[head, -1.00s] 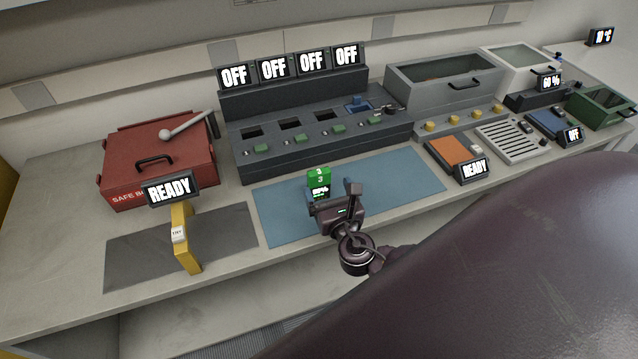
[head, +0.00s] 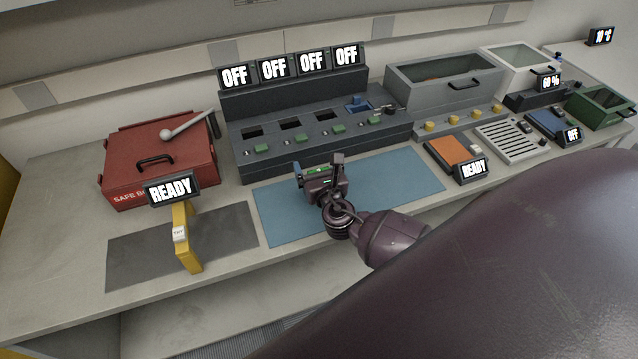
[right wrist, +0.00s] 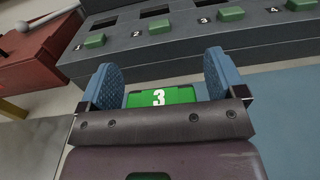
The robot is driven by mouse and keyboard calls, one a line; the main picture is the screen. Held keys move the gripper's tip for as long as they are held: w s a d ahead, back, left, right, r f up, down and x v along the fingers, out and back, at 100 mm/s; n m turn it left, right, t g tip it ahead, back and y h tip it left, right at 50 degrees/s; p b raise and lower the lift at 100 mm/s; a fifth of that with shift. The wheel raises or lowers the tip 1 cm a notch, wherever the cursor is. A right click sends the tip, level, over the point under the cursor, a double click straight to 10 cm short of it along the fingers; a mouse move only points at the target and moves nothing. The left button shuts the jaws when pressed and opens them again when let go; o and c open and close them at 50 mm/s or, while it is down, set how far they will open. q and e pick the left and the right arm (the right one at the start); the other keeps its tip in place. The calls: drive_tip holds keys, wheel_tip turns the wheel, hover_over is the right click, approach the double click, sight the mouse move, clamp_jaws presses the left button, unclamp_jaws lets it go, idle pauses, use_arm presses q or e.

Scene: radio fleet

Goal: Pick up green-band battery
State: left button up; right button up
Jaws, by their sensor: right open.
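The green-band battery (right wrist: 160,97) shows a green face with a white "3" in the right wrist view. It sits between the two blue-padded fingers of my right gripper (right wrist: 163,82), which is open, with a gap visible beside the battery. In the head view my right gripper (head: 318,170) is over the blue mat (head: 395,190) and hides most of the battery; only a bit of green (head: 318,169) shows. My left gripper is not in view.
Behind the mat stands a dark charger (head: 310,145) with several numbered bays and OFF displays. A red safe box (head: 135,180) and a yellow tester (head: 185,245) are at the left. An orange pad (head: 452,150) with a READY display is at the right.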

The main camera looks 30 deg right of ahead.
drive_tip(key=c, duration=1.1)
